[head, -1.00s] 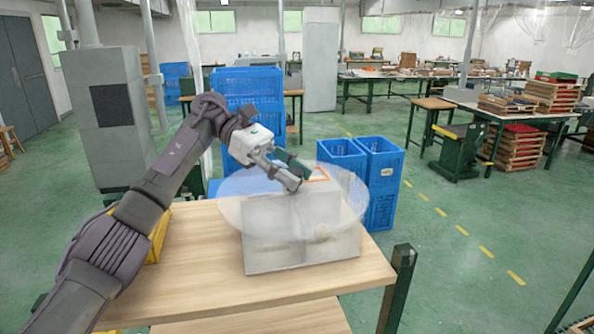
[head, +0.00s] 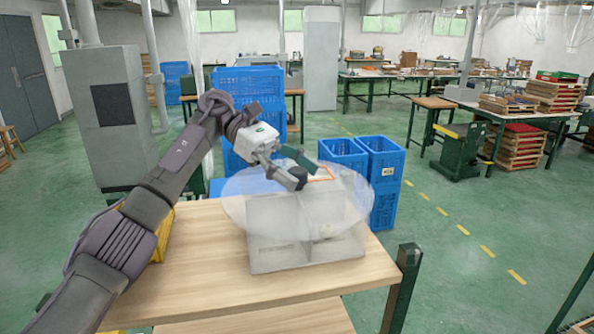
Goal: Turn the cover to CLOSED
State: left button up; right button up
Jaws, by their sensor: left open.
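The cover (head: 240,205) is a clear, round disc lying over a pale grey box (head: 275,258) on the wooden table. An orange-edged patch (head: 322,173) shows at the back of the box top; any wording on it is too small to read. My left gripper (head: 299,171) is over the back part of the cover, beside the orange-edged patch. Its two fingers are apart with nothing seen between them. I cannot tell whether a fingertip touches the cover. My right gripper is not in view.
The wooden table (head: 200,275) has bare room left of and in front of the box. A yellow crate (head: 163,232) is at its left edge, partly behind my arm. Blue crates (head: 384,190) stand on the floor behind the table. A dark green post (head: 402,285) rises at the right corner.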

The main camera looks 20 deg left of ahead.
aim_at(298, 170)
pick_arm(q)
notch_tip(298, 170, up, 9)
jog(key=shift+r, duration=0.45)
dwell(0.3)
